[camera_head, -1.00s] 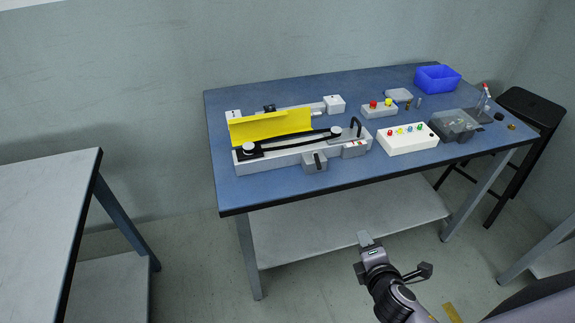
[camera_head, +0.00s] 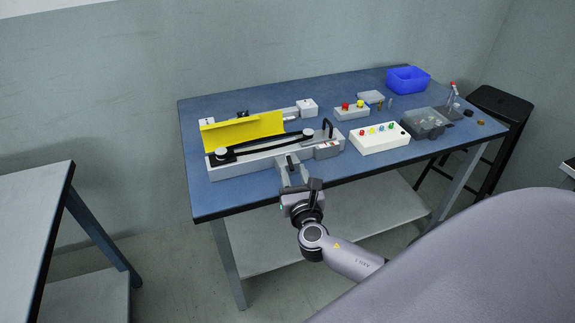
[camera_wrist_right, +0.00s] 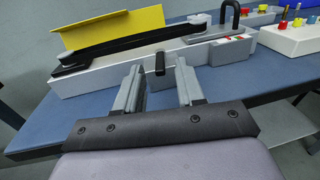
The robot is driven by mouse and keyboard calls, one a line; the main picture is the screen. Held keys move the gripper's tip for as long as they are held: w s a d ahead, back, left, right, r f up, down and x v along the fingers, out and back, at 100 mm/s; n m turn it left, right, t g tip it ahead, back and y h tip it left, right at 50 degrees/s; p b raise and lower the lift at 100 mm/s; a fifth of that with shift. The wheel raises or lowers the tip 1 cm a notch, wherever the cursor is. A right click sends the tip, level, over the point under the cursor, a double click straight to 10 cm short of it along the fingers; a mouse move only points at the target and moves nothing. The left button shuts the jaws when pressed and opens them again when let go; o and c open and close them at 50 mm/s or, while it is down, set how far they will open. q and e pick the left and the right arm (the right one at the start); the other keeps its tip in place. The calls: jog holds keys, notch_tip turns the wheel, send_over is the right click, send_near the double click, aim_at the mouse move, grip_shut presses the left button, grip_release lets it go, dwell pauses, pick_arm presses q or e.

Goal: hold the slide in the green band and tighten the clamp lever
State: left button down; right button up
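A white linear gantry (camera_head: 262,157) with a black belt (camera_head: 270,146) and a tilted yellow cover (camera_head: 240,131) lies along the table's front left. A short upright black lever (camera_head: 290,161) is on its front side; it also shows in the right wrist view (camera_wrist_right: 160,63). A bent black handle (camera_head: 328,128) rises at the rail's right end, beside a block with a small red and white label (camera_head: 327,144). My left gripper is out of view.
Right of the gantry are a white box with coloured buttons (camera_head: 380,138), a smaller button box (camera_head: 352,112), a grey bin (camera_head: 425,122) and a blue bin (camera_head: 408,79). The blue table's front edge (camera_head: 237,207) is close to my right arm. Another table (camera_head: 35,200) stands left.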

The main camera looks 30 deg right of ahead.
aim_at(292, 170)
jog(key=shift+x, duration=2.05)
grip_shut()
